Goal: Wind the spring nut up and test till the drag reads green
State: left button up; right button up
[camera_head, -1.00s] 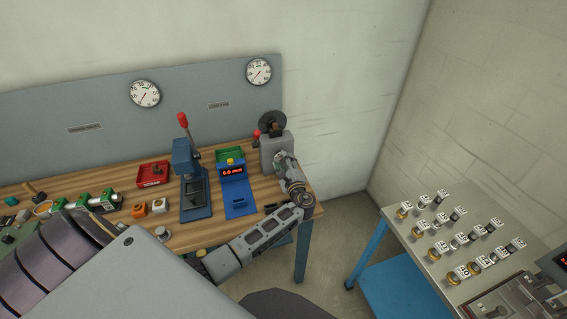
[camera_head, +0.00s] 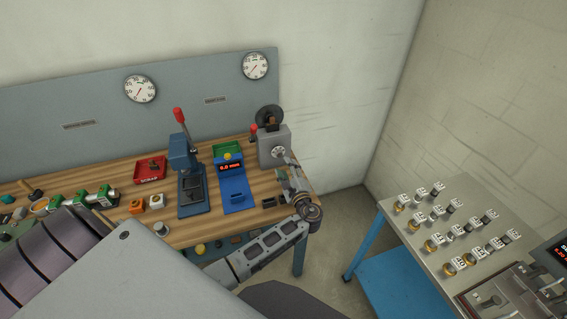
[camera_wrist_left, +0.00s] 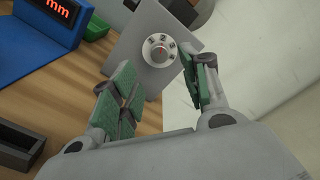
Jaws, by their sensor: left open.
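A grey machine (camera_head: 272,143) stands at the right end of the bench, with a dark wheel (camera_head: 269,117) on top and a red-knobbed lever at its left. A round pale knob (camera_head: 278,152) with dark marks around it and a red mark sits on its face; the knob also shows in the left wrist view (camera_wrist_left: 158,51). I cannot tell whether it is the spring nut. My left gripper (camera_head: 286,172) is open and empty, in front of the knob and apart from it. Its green-padded fingers frame the knob in the wrist view. My right gripper is not in view.
A blue gauge (camera_head: 236,190) with a red readout stands left of the machine, beside a blue lever press (camera_head: 194,190). A red tray (camera_head: 150,169) and a green tray sit behind. Two round dials (camera_head: 141,89) hang on the panel. A side table (camera_head: 390,208) holds several labelled parts.

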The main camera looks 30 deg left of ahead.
pick_arm(q)
jog(key=shift+v, duration=2.35)
